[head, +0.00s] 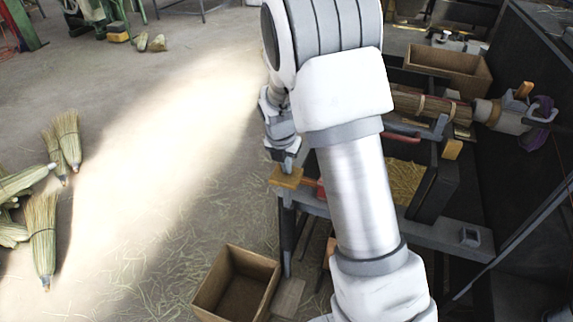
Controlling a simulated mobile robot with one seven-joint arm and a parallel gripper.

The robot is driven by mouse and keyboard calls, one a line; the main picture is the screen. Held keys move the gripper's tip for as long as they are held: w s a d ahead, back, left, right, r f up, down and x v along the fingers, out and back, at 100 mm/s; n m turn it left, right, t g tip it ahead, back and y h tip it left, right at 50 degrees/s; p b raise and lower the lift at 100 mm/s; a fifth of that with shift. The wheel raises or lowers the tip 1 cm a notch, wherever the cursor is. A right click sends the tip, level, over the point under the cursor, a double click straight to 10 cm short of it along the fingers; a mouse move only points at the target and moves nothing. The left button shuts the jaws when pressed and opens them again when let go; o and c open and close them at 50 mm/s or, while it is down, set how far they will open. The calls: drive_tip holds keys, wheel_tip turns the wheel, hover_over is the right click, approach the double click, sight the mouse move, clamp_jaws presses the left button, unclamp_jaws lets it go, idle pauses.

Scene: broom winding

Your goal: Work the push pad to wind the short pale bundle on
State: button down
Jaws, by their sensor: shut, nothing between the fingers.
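My gripper (287,162) is shut and empty, pointing down, left of my arm. Its fingertips are right at a yellow-brown pad (285,178), which looks like the push pad, on the left end of the grey machine frame. I cannot tell whether they touch it. A red part shows just right of the pad, partly behind my arm. A banded brownish bundle (430,106) lies level at the machine's right, its right end at a grey holder (500,112). My arm hides its left end and the middle of the machine. I cannot tell whether this is the short pale bundle.
Loose yellow straw (405,182) lies in a dark tray beside my arm. An open wooden box (237,284) stands on the floor below the pad; another cardboard-coloured box (450,70) is behind the machine. Several finished brooms (42,225) lie at left.

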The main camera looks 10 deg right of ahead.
drive_tip(key=shift+s+f+b, duration=0.1)
drive_tip(key=shift+f+b, duration=2)
drive_tip(key=shift+f, duration=1.5)
wheel_tip(320, 180, up, 10)
drive_tip(key=p, duration=0.8)
drive_tip(key=shift+f, duration=0.2)
drive_tip(key=shift+f, duration=0.1)
drive_tip(key=shift+f+b, duration=2.9)
drive_tip(key=shift+f, duration=1.85)
